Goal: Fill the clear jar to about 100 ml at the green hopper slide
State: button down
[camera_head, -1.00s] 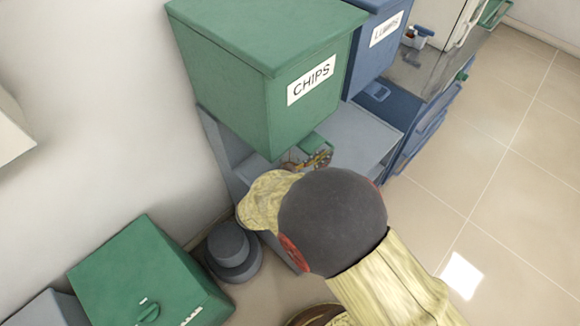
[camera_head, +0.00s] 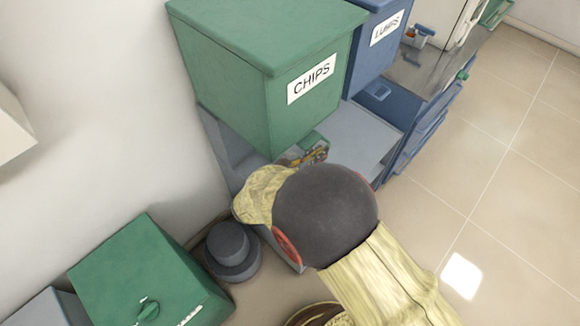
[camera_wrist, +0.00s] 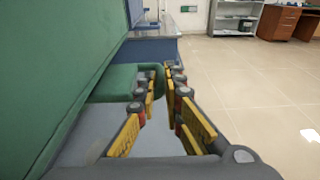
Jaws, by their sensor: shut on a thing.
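The green hopper (camera_head: 240,85), labelled CHIPS, stands on a grey stand against the wall. Its green slide (camera_head: 314,141) juts out low at the front, and in the wrist view it shows as a green block (camera_wrist: 112,84) at the fingertips. My gripper (camera_head: 308,157) is under the hopper's front lower edge, partly hidden by my arm. In the wrist view my gripper (camera_wrist: 160,82) has its yellow-padded fingers closed together on the green slide's end. I do not see the clear jar in either view.
A blue hopper (camera_head: 376,50) labelled LUMPS stands beside the green one. The grey shelf (camera_head: 358,140) is bare to the right of my gripper. A green box (camera_head: 145,275) and a dark grey round object (camera_head: 230,250) lie at lower left. The tiled floor (camera_head: 500,170) at right is clear.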

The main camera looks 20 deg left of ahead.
jog(key=shift+a, duration=0.15)
jog(key=c, duration=1.9)
grip_release()
jog(key=shift+o, duration=0.3)
jog(key=shift+a, duration=0.1)
jog(key=v, duration=1.2)
